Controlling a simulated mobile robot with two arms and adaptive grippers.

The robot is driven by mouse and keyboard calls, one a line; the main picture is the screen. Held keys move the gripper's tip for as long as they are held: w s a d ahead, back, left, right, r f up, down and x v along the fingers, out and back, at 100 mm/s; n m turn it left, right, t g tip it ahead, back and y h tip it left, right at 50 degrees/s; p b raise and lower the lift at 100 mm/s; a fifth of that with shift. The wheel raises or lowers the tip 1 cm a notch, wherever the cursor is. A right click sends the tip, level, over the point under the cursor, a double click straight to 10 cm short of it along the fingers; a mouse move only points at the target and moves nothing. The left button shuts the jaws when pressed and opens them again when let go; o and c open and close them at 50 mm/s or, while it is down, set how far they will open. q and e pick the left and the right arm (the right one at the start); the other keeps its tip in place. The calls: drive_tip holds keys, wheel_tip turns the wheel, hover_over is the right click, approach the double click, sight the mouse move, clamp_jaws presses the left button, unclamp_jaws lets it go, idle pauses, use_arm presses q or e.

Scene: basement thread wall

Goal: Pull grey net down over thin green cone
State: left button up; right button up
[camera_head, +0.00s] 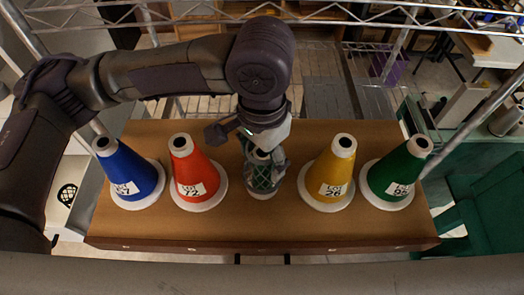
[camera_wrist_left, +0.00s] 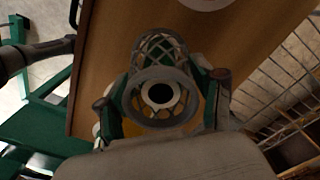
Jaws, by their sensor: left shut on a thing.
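The thin green cone (camera_head: 261,194) stands at the middle of the brown table, between the red and yellow cones. The grey net (camera_head: 263,178) shows around it as an open lattice, with green between its strands. My left gripper (camera_head: 264,157) is above the cone, shut on the net, and hides much of the cone's upper part. In the left wrist view the net (camera_wrist_left: 160,45) ends in a grey ring between the fingers of my left gripper (camera_wrist_left: 165,98). A pale ring with a black hole shows inside it. My right gripper is not in view.
A blue cone (camera_head: 130,172) and a red cone (camera_head: 190,168) stand to the left. A yellow cone (camera_head: 333,170) and a wide green cone (camera_head: 398,170) stand to the right. The table's (camera_head: 200,235) front strip is bare. Metal racking (camera_head: 220,18) crosses behind.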

use_arm(q)
drive_tip(key=shift+f+b, duration=0.45)
drive_tip(key=shift+f, duration=0.9)
drive_tip(key=o, duration=0.8)
drive_tip(key=shift+r, duration=0.1)
